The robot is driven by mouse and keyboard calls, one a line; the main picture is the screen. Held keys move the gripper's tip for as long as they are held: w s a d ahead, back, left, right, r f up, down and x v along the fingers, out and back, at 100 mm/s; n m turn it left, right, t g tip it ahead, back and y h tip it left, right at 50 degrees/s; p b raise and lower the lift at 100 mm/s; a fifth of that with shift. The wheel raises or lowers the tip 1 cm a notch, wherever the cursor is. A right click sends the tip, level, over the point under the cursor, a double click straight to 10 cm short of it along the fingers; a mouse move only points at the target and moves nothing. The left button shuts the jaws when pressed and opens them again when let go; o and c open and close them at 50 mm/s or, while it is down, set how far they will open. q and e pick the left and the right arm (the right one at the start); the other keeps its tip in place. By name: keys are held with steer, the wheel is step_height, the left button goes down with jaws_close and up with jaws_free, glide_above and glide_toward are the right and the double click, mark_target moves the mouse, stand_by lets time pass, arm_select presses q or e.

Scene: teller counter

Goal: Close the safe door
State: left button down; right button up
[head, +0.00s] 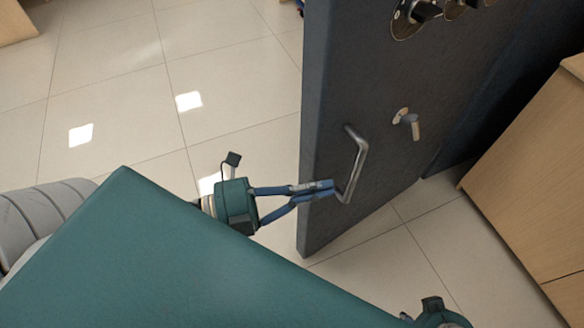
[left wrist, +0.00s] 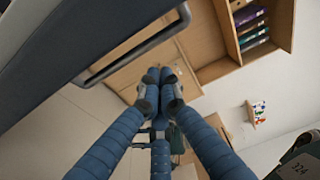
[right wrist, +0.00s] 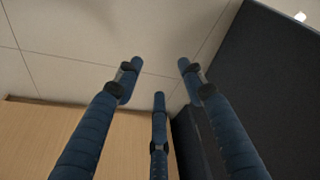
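The safe door (head: 345,90) is a thick dark grey slab standing open in the head view, its free edge facing the floor area on the left. A metal bar handle (head: 357,165) sticks out of its face; the handle also shows in the left wrist view (left wrist: 135,46). My left gripper (head: 325,188) is at the handle's lower end, its blue fingertips drawn together. In the left wrist view the bar passes beside the fingertips, not visibly between them; contact is unclear. My right gripper (right wrist: 160,70) has its fingers apart, with nothing between them.
A small lever (head: 410,124) and round dials (head: 412,14) are on the door. A light wooden cabinet (head: 530,170) stands at the right. Tiled floor (head: 110,80) is clear at the left. A wooden shelf with binders (left wrist: 250,25) shows in the left wrist view.

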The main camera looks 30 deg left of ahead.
mark_target(314, 171)
arm_select(q)
steer(key=shift+w+a+b, duration=0.2)
steer(key=shift+w+a, duration=0.4)
steer(key=shift+w, duration=0.15)
steer(key=shift+w+a+b, duration=0.2)
steer(key=shift+w+a, duration=0.35)
steer(key=shift+w, duration=0.2)
arm_select(e)
steer(key=shift+v, duration=0.9)
arm_select(q)
steer(key=shift+a, duration=0.1)
arm_select(e)
steer(key=shift+s+d, duration=0.15)
